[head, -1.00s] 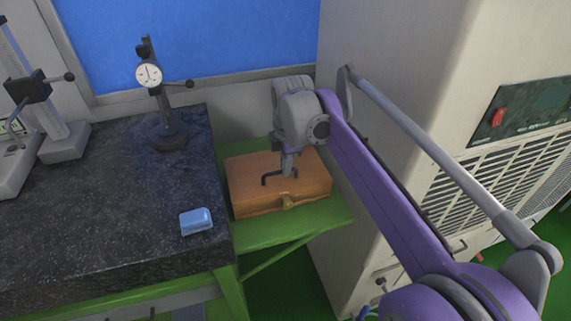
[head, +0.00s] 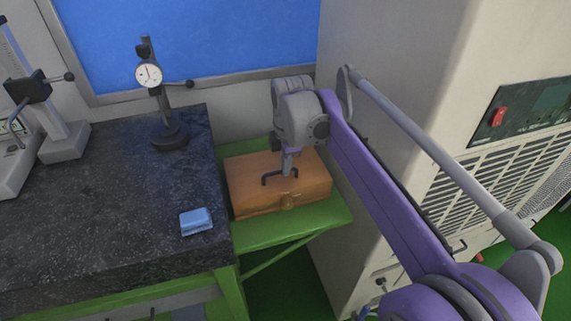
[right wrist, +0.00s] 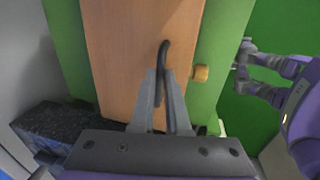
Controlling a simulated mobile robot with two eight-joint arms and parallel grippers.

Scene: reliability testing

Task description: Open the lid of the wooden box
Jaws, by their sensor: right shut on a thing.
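The wooden box (head: 248,189) stands on a green shelf, its lid flat and closed. A dark bent handle (head: 268,179) is on top of the lid, and a brass latch (head: 288,200) is on the front. My right gripper (head: 288,174) comes down from above onto the handle. In the right wrist view, the fingers (right wrist: 164,100) are closed around the handle (right wrist: 162,60), with the wooden lid (right wrist: 118,55) behind and the latch (right wrist: 201,73) to the right. My left gripper is not in the head view.
A dark granite table (head: 110,220) is left of the box, with a blue block (head: 196,221) near its edge and a dial gauge stand (head: 168,136) at the back. The green shelf (head: 325,222) is bare in front. A large beige cabinet (head: 400,60) stands close on the right.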

